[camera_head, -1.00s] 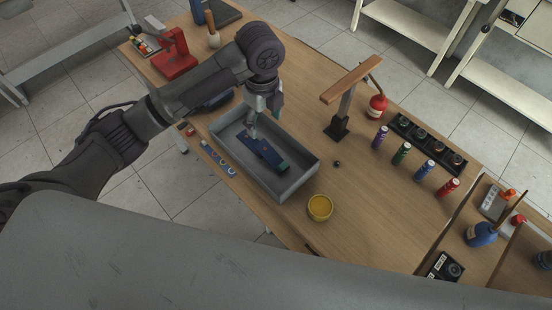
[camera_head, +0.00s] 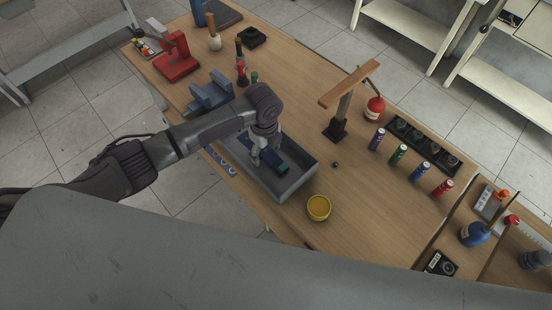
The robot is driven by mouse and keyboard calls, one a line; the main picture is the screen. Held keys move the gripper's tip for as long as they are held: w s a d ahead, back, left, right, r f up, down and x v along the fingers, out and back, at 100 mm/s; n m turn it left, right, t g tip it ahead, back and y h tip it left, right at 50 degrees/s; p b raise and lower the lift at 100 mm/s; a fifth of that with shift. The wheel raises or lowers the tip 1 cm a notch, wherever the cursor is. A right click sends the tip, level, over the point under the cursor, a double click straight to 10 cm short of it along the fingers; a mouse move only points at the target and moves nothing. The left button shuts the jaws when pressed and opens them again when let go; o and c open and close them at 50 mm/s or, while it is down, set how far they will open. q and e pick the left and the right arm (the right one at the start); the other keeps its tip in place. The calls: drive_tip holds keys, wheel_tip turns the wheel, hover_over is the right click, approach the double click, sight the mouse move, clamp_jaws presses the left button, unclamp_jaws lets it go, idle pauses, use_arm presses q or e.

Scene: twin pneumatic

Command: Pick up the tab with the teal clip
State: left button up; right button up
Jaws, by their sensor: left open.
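A dark blue tab (camera_head: 272,157) lies in the grey tray (camera_head: 305,178). A teal clip (camera_head: 283,168) shows at its near right end. My left gripper (camera_head: 259,160) points down over the tray, its fingers over the left part of the tab. It is open. Whether its fingertips touch the tab cannot be told. The gripper and arm hide the tab's far left end and part of the tray. My right gripper is not in view.
A yellow cup (camera_head: 318,207) stands just beyond the tray's near right corner. A lamp-like stand (camera_head: 338,128) rises to the right of the tray. A blue vise-like block (camera_head: 210,95) stands behind the arm. Table between tray and coloured bottles (camera_head: 398,155) is mostly clear.

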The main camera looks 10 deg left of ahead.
use_arm(q)
drive_tip(key=shift+f, duration=0.1)
drive_tip(key=c, duration=1.3)
drive_tip(key=shift+o, duration=0.2)
drive_tip(key=shift+w+r, duration=0.1)
drive_tip(key=shift+r, duration=0.35)
drive_tip(key=r, duration=0.1)
drive_tip(key=d+r+b, duration=0.1)
drive_tip(key=r, duration=0.1)
drive_tip(key=shift+r, duration=0.25)
drive_tip(key=s+d+r+b, duration=0.2)
drive_tip(key=d+r, duration=0.4)
drive_tip(key=d, duration=0.4)
drive_tip(key=shift+s+d+r+b, duration=0.2)
drive_tip(key=shift+s+r+b, duration=0.15)
drive_tip(key=shift+b, duration=0.1)
wheel_tip(320, 180, up, 3)
drive_tip(key=n, duration=1.1)
hover_over(269, 152)
drive_tip(key=s+d, duration=0.2)
drive_tip(key=s, duration=0.3)
drive_tip(key=s+a+r+n, duration=0.4)
drive_tip(key=s+a+n, duration=0.3)
drive_tip(key=n, duration=0.6)
drive_tip(key=shift+a+r+n, duration=0.3)
drive_tip(key=shift+a, duration=0.6)
